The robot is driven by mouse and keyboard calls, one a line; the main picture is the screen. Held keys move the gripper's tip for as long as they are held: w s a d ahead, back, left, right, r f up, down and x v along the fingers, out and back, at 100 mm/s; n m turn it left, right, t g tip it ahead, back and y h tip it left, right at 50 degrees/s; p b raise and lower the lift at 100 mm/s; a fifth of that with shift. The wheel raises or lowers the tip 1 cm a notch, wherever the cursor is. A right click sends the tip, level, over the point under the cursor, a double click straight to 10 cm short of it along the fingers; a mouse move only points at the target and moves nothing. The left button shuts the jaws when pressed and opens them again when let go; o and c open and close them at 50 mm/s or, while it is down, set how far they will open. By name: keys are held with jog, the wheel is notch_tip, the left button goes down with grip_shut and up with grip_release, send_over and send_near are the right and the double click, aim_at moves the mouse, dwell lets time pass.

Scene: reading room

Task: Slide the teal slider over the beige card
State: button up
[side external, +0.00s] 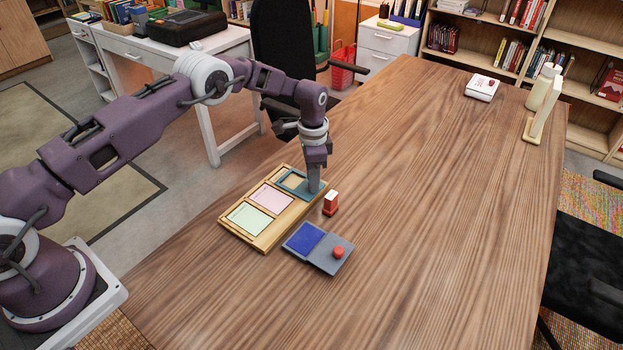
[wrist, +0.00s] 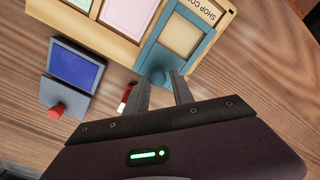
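A light wooden board (side external: 244,236) carries a green card (side external: 251,219), a pink card (side external: 270,197) and a beige card (side external: 293,181) in a row. The teal slider (side external: 308,194) is a window frame with a round knob (wrist: 158,77) at one end. Its frame lies around the beige card, which shows through the window in the wrist view (wrist: 181,36). My gripper (side external: 313,188) points down at the slider's knob end. In the wrist view its fingers stand either side of the knob, which fills the gap between their tips; the contact itself is hard to see.
A red and white block (side external: 331,204) stands close beside the board and my gripper. A grey device (side external: 336,258) with a blue panel and red button lies at the board's front right. The table's middle is clear.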

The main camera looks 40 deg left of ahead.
jog(key=shift+o, duration=0.9)
jog(key=shift+s, duration=0.1)
notch_tip(320, 180, up, 7)
jog(key=shift+r, duration=0.15)
notch_tip(320, 180, up, 9)
jog(key=n, duration=0.1)
send_over(308, 192)
jog(key=s+r+n+t, duration=0.3)
jog(key=s+r, duration=1)
jog(key=r, duration=0.4)
jog(key=s+a+n+t, duration=0.1)
jog(key=s+n, duration=0.4)
jog(key=s, duration=2.1)
jog(key=shift+a+r+t, duration=0.15)
jog(key=shift+a+t, duration=0.15)
jog(key=shift+t, duration=0.5)
